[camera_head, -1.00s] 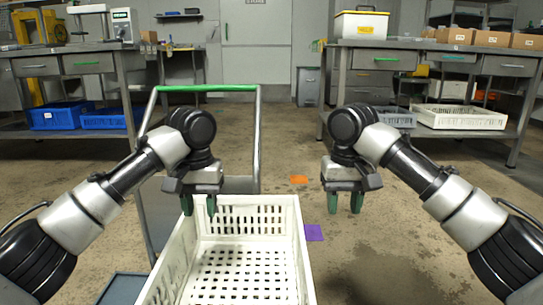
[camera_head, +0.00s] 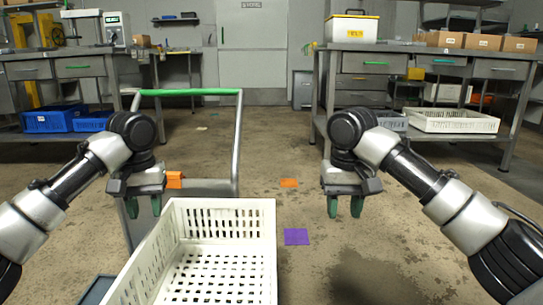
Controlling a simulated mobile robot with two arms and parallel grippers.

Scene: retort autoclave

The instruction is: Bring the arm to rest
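My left gripper (camera_head: 143,206) hangs with its green fingers pointing down, beside the far left corner of the white crate. Its fingers are apart with nothing between them. My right gripper (camera_head: 345,206) hangs over open floor to the right of the crate. Its green fingers are also apart and empty. Both arms are bent and held clear of the benches.
The empty white crate (camera_head: 222,217) is in front of me, near a cart with a green handle (camera_head: 190,92). Workbenches with bins (camera_head: 452,121) stand left and right at the back. A purple square (camera_head: 296,237) and an orange piece (camera_head: 289,183) lie on the floor.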

